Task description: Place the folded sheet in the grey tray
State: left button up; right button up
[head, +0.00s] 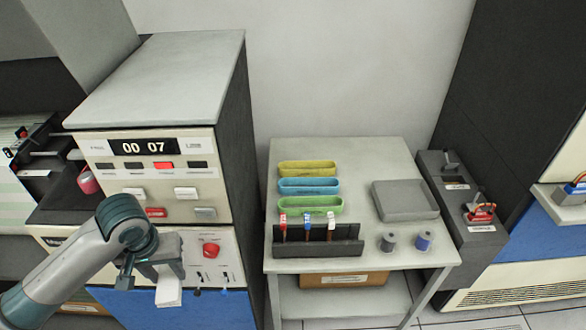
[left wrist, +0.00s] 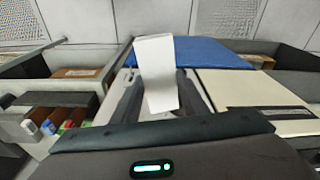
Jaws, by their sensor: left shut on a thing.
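My left gripper (head: 165,266) is in front of the cream and blue machine at the left and points down. It is shut on the white folded sheet (head: 168,291), which hangs below the fingers. In the left wrist view the sheet (left wrist: 156,62) sticks out from between the two dark fingers (left wrist: 158,98). The grey tray (head: 405,200) lies on the right part of the small table, well to the right of the gripper. It looks empty. My right gripper is not in view.
The machine (head: 160,85) rises left of the table.

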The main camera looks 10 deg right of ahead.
aim_at(397, 209)
jog(key=i+l, duration=0.1)
jog(key=l, duration=1.1)
jog(key=i+l+z, duration=0.1)
jog(key=l, duration=0.3)
jog(key=i+l, duration=0.2)
jog(key=l, duration=0.2)
jog(key=i+l+z, duration=0.15)
jog(key=l, duration=0.25)
jog(key=i+l+z, duration=0.1)
jog(key=l, duration=0.25)
jog(key=i, duration=0.1)
